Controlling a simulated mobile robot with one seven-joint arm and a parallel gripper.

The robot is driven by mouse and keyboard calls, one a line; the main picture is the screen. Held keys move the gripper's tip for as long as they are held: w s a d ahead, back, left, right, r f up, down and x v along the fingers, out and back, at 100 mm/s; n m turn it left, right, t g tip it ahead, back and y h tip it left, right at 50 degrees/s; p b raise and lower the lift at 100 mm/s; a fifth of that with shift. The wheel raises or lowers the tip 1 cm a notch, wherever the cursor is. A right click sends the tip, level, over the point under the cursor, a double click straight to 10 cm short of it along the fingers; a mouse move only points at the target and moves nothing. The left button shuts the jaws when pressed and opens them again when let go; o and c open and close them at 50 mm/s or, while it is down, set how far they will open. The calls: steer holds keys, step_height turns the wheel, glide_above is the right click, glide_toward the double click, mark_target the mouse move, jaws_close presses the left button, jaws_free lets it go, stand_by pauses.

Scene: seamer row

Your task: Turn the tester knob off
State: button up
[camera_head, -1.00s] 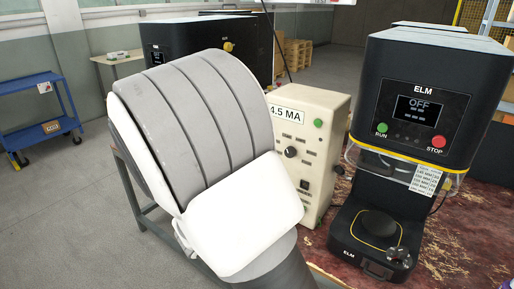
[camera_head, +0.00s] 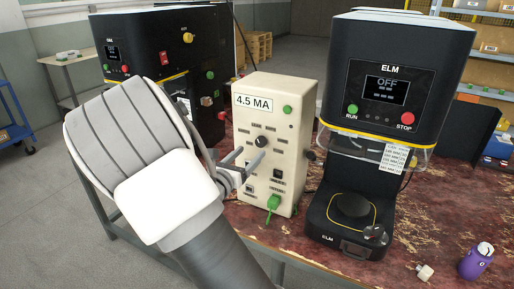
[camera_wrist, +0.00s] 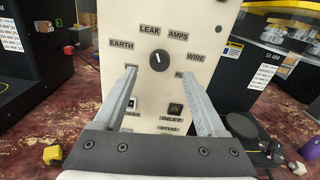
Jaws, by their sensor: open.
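The tester (camera_head: 284,110) is an upright cream box with a "4.5 MA" label, standing on the red worn bench. Its round black knob (camera_head: 262,142) is on the front face and shows in the wrist view (camera_wrist: 159,61). The knob's white mark points roughly up, slightly left, near LEAK. EARTH, AMPS and WIRE labels surround it; labels lower down are partly covered by my fingers, and I see no OFF label. My gripper (camera_wrist: 158,80) is open and empty, pointing at the tester face, its fingertips just below and either side of the knob in view. Contact is not visible.
A black ELM machine (camera_head: 385,75) reading OFF stands right of the tester; another dark machine (camera_head: 160,70) stands behind left. A green plug (camera_head: 273,203) is low on the tester front.

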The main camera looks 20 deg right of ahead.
mark_target(259, 143)
steer(key=x, duration=0.5)
steer(key=shift+w+d, duration=0.2)
steer(key=shift+d, duration=0.05)
jaws_close()
